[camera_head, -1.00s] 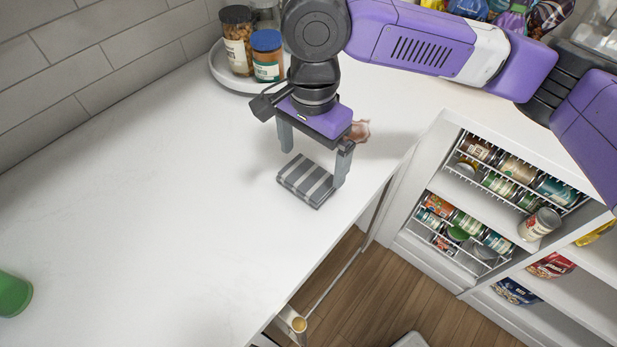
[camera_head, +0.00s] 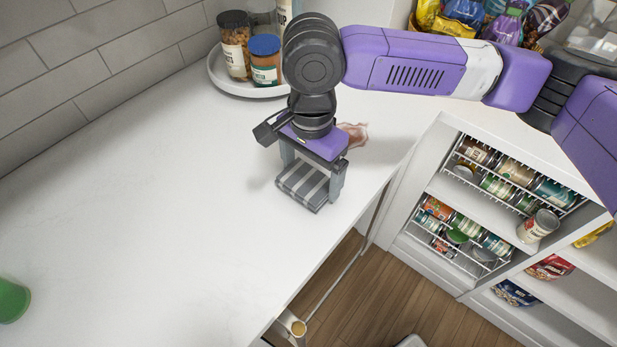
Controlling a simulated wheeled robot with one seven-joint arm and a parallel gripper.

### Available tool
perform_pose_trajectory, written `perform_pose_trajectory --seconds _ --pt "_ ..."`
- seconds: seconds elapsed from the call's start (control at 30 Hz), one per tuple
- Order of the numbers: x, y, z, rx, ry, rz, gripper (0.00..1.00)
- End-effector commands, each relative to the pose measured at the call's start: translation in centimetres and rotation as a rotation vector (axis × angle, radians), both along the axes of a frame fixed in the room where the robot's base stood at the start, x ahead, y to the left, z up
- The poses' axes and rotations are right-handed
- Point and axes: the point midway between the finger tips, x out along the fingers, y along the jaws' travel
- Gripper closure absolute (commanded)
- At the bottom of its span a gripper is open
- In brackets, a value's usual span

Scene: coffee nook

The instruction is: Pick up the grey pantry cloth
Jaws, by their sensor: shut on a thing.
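The grey pantry cloth (camera_head: 304,186) is a folded, striped square in dark and light grey on the white counter, near its front edge. My gripper (camera_head: 310,180) points down over it, with one finger at its back left and the other at its right side. The fingers are shut on the cloth. The cloth looks to be at counter level; I cannot tell whether it is clear of the surface. Its rear part is hidden beneath the gripper.
A round white tray (camera_head: 216,75) with several jars stands behind the gripper. A pinkish object (camera_head: 356,134) lies just right of it. A green item (camera_head: 12,300) is at the far left. Shelves with cans (camera_head: 538,226) stand at the right.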

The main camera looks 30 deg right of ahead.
Motion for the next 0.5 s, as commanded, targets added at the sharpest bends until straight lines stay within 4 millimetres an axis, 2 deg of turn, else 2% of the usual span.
perform_pose_trajectory --seconds 0.27,0.37,0.5 --pt "0.1 0.0 1.4 0.000 -0.002 0.000 0.49" --pt "0.1 0.0 2.9 0.001 -0.002 0.001 0.49" --pt "0.1 0.0 6.1 0.001 -0.004 0.001 0.49"
